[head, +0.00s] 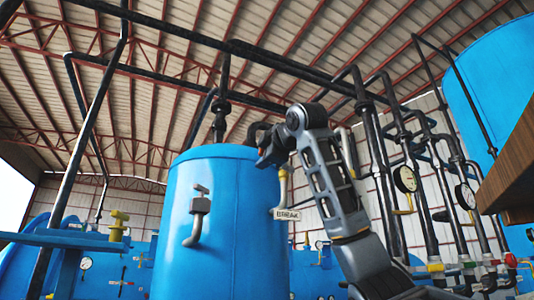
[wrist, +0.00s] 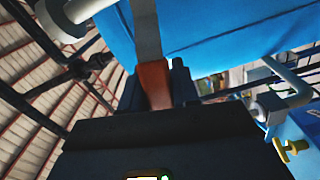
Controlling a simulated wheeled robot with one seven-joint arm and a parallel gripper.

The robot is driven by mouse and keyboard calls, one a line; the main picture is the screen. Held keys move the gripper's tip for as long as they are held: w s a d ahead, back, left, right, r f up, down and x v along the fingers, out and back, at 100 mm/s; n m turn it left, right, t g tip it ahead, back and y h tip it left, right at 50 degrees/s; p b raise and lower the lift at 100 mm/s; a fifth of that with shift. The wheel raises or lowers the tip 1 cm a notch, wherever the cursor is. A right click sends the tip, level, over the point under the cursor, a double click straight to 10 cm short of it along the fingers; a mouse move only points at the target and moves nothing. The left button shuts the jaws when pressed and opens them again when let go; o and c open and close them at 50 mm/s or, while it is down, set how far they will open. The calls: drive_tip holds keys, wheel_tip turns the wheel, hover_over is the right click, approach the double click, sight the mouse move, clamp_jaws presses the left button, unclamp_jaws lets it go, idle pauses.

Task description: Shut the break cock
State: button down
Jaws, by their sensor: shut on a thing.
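My gripper (head: 266,158) is up beside the tank's top right edge, just above this yellow part. In the wrist view my gripper (wrist: 157,88) has its dark fingers closed on an orange-brown handle (wrist: 153,78) that joins a flat grey bar (wrist: 147,30); I take it for the break cock's lever. In the head view the handle is hidden behind my gripper, and the cock's body is only partly visible.
The blue tank (head: 222,230) stands close on the left, with a grey bent handle (head: 197,215) on its side. Dark pipes and round gauges (head: 405,179) stand to the right. A brown wooden edge (head: 512,165) juts in at far right.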

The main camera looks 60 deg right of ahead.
drive_tip(key=shift+a+f+n, duration=0.15)
drive_tip(key=shift+f+n, duration=0.9)
drive_tip(key=shift+n, duration=0.15)
drive_tip(key=shift+w+f, duration=0.1)
drive_tip(key=c, duration=0.9)
unclamp_jaws()
drive_tip(key=shift+b+v, duration=1.25)
drive_tip(key=shift+v, duration=2.7)
